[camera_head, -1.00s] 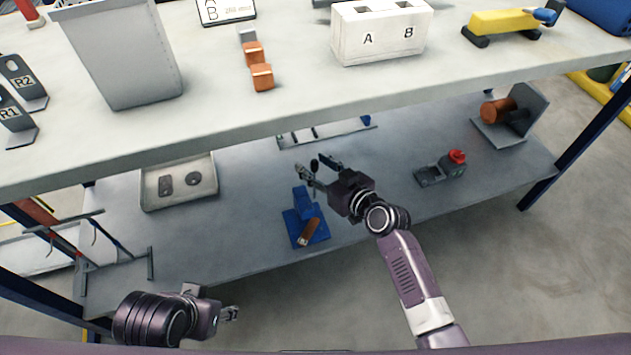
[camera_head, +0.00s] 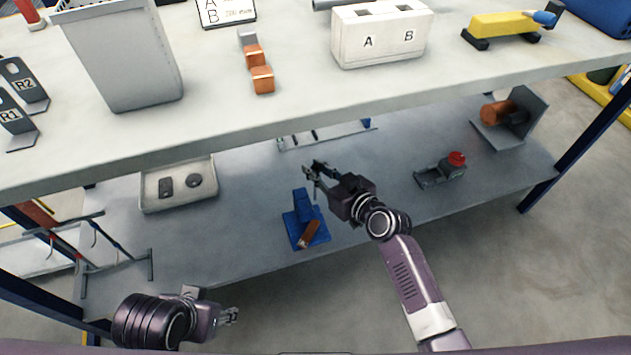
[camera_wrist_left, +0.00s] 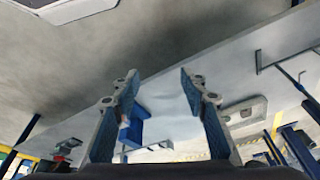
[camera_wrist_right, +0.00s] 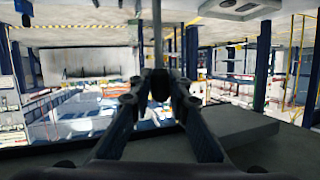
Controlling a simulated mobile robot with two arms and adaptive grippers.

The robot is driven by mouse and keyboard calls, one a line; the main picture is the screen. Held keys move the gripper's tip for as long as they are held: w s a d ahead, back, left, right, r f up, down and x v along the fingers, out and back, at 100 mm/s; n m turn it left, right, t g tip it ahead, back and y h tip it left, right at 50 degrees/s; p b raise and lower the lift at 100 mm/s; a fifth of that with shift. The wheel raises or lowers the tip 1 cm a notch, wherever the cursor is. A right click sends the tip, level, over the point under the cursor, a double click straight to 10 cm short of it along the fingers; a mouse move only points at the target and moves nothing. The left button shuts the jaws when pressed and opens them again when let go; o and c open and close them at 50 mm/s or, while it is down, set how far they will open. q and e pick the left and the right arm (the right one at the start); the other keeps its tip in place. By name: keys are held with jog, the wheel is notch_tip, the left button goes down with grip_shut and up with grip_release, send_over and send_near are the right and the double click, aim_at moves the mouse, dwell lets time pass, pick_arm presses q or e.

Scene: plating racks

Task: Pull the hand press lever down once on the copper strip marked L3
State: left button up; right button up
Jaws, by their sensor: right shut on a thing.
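The blue hand press (camera_head: 303,212) stands on the lower shelf, with a copper strip (camera_head: 309,235) lying at its front. I cannot read any mark on the strip. My right gripper (camera_head: 311,170) is above and behind the press and shut on the dark lever knob. The right wrist view shows the lever's thin rod (camera_wrist_right: 157,28) and its dark knob (camera_wrist_right: 160,84) between the fingertips. My left gripper (camera_head: 231,316) is open and empty, low at the front left. The press also shows in the left wrist view (camera_wrist_left: 133,132), beyond the left fingers.
The upper shelf (camera_head: 300,108) overhangs the back of the lower shelf (camera_head: 245,240). A tray (camera_head: 180,203) with two dark parts is left of the press. A device with a red button (camera_head: 456,158) stands to the right. A rack (camera_head: 117,266) stands at the left.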

pick_arm(q)
jog(key=shift+w+f, duration=0.2)
jog(key=shift+f, duration=0.45)
pick_arm(e)
jog(key=shift+s+d+f, duration=0.15)
jog(key=shift+s+d, duration=0.05)
jog(key=shift+s, duration=0.45)
jog(key=shift+s+d+f, duration=0.1)
jog(key=shift+s+d, duration=0.1)
jog(key=shift+s, duration=0.4)
pick_arm(q)
jog(key=shift+r, duration=0.1)
pick_arm(e)
jog(key=shift+s, duration=0.1)
pick_arm(q)
jog(key=shift+d, duration=0.1)
pick_arm(e)
jog(key=shift+o, duration=0.2)
jog(key=shift+s+d+f, duration=0.25)
jog(key=shift+s+f, duration=0.05)
jog(key=shift+s, duration=0.4)
jog(key=shift+s+d+f, duration=0.2)
jog(key=shift+s+f, duration=0.05)
jog(key=shift+s, duration=0.4)
